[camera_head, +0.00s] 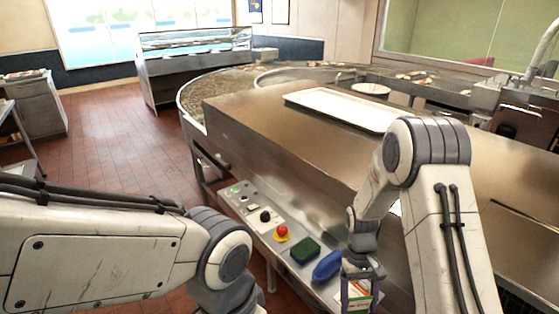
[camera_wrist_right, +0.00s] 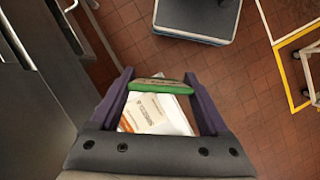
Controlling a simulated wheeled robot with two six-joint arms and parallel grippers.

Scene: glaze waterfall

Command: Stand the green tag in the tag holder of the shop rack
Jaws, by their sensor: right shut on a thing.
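My right gripper (camera_head: 358,290) is low at the front edge of the machine, beside the blue object. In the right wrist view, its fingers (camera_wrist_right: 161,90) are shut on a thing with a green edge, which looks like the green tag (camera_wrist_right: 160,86). White cards with an orange mark (camera_wrist_right: 150,110) show just behind the green edge, between the fingers; I cannot tell whether they are part of the held thing. My left arm comes in from the left, but its gripper is out of the picture. I cannot make out the shop rack's tag holder.
The machine front has a control panel with a red button (camera_head: 282,232), a dark green pad (camera_head: 305,250) and a blue object (camera_head: 327,266). A white tray (camera_head: 345,108) lies on top. Below the right wrist are tiled floor, a grey-blue box (camera_wrist_right: 197,20) and yellow floor lines (camera_wrist_right: 283,70).

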